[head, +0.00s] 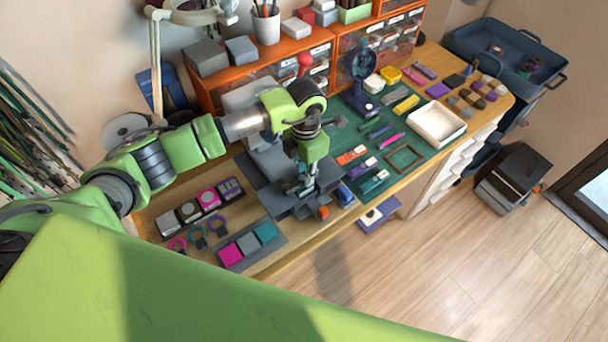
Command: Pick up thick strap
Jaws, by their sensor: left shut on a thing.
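My left gripper (301,186) points down over a dark grey device (310,204) at the front edge of the wooden bench. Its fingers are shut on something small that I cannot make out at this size. I cannot tell whether that is the thick strap, or whether it touches the device. No strap can be clearly picked out elsewhere on the bench. An orange knob (323,212) sits at the front of the device, just right of the fingers. My right gripper is not in view.
Orange drawer units (335,50) line the back. A grey pad (261,256) with coloured squares lies at the front left. The floor at right is mostly clear.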

